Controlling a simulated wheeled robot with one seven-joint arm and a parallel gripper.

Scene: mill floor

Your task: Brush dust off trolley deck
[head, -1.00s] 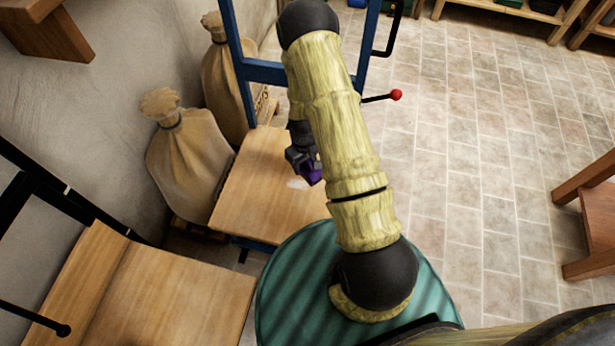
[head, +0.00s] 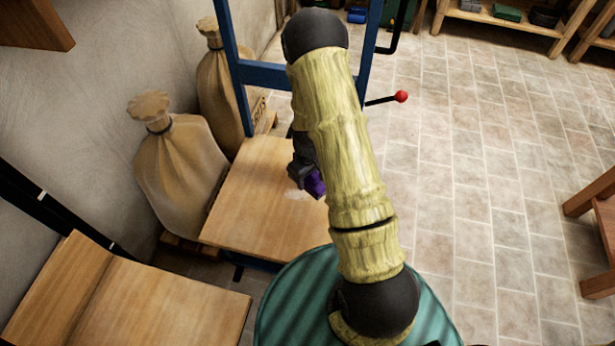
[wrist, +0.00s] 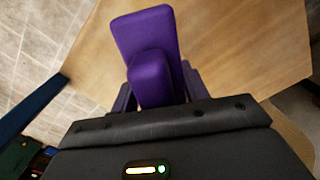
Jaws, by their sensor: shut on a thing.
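The trolley has a wooden deck (head: 250,215) and a blue frame (head: 268,73). My gripper (head: 307,176) is shut on a purple brush (head: 315,186), partly hidden behind my arm in the head view. In the wrist view the purple brush (wrist: 146,40) is between my gripper's fingers (wrist: 157,92), over the wooden deck (wrist: 235,45). I cannot tell whether the brush touches the deck. No dust is clear in the wrist view.
Tied sacks (head: 180,165) stand against the wall left of the deck. A second wooden surface (head: 150,305) is at the lower left. A red-knobbed lever (head: 400,96) sticks out right of the frame. The tiled floor (head: 470,190) to the right is open.

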